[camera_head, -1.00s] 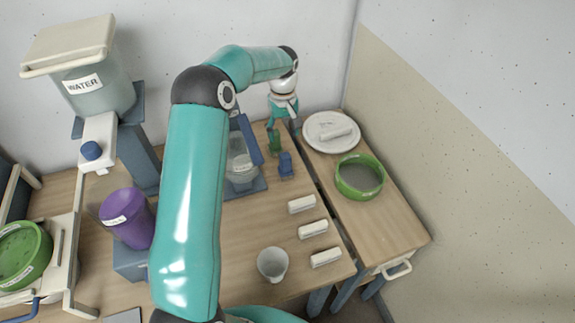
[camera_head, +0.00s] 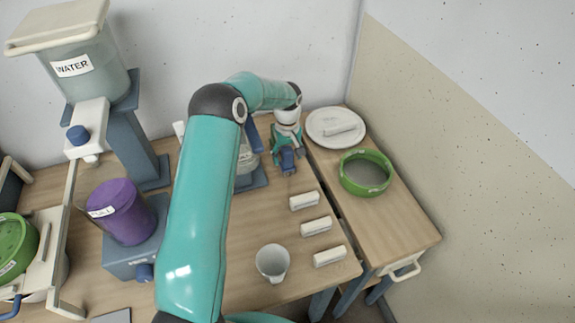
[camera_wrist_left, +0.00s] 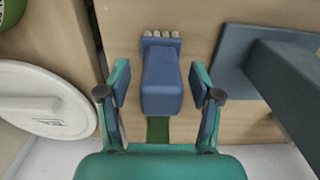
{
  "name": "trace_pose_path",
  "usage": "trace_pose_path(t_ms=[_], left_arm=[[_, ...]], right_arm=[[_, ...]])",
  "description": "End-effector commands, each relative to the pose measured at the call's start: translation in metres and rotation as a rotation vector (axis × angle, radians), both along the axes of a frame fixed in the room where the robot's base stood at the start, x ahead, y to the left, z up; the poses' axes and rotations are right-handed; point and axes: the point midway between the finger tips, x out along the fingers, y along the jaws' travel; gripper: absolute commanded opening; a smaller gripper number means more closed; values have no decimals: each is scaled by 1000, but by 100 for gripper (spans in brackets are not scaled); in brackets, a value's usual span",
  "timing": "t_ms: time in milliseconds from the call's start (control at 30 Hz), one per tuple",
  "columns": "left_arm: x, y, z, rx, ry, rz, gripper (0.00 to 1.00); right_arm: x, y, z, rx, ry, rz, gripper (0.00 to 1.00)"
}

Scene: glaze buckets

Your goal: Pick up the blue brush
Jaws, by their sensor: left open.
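The blue brush (camera_wrist_left: 160,82) shows in the left wrist view as a blunt blue block with a row of pale tufts at its top end. In the head view the blue brush (camera_head: 288,161) is partly hidden by my gripper, near the back of the wooden table. My left gripper (camera_wrist_left: 160,88) is open, with one finger on each side of the brush and a gap on both sides. It also shows in the head view (camera_head: 287,152), low over the table. A green piece (camera_wrist_left: 158,128) shows just behind the brush, mostly hidden. My right gripper is not in view.
A white round plate (camera_head: 318,129) and a green sieve (camera_head: 347,181) stand on the side table at the right. A blue-grey stand (camera_wrist_left: 232,62) is close to the right finger. Several white labelled blocks (camera_head: 316,226) and a white cup (camera_head: 272,262) stand nearer.

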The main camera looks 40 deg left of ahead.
Motion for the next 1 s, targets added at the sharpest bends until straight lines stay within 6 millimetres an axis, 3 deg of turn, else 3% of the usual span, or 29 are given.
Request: trace_pose_path(t_ms=[267,667,1000], left_arm=[[0,0,-5,0,-1,1,65],[0,1,-4,0,-1,2,0],[-1,2,-2,1,-2,3,0]], right_arm=[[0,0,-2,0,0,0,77],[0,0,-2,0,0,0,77],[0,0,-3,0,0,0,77]])
